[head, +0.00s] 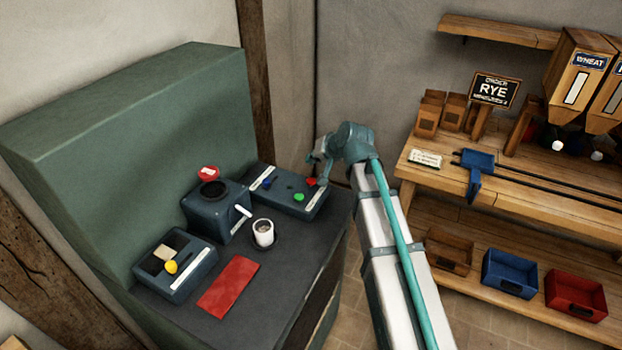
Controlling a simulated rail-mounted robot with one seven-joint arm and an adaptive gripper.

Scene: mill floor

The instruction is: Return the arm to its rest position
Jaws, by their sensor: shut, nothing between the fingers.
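My arm, white with teal joints, reaches up from the lower right of the head view. Its bent teal wrist is at the far end. My gripper (320,172) hangs past the wrist, small and partly hidden, near the right end of a dark panel with coloured buttons (287,193). It is shut and I see nothing held in it. I cannot tell whether it touches the panel.
A wooden bench (540,199) with hoppers, a blue scoop (480,172) and bins stands to the right.

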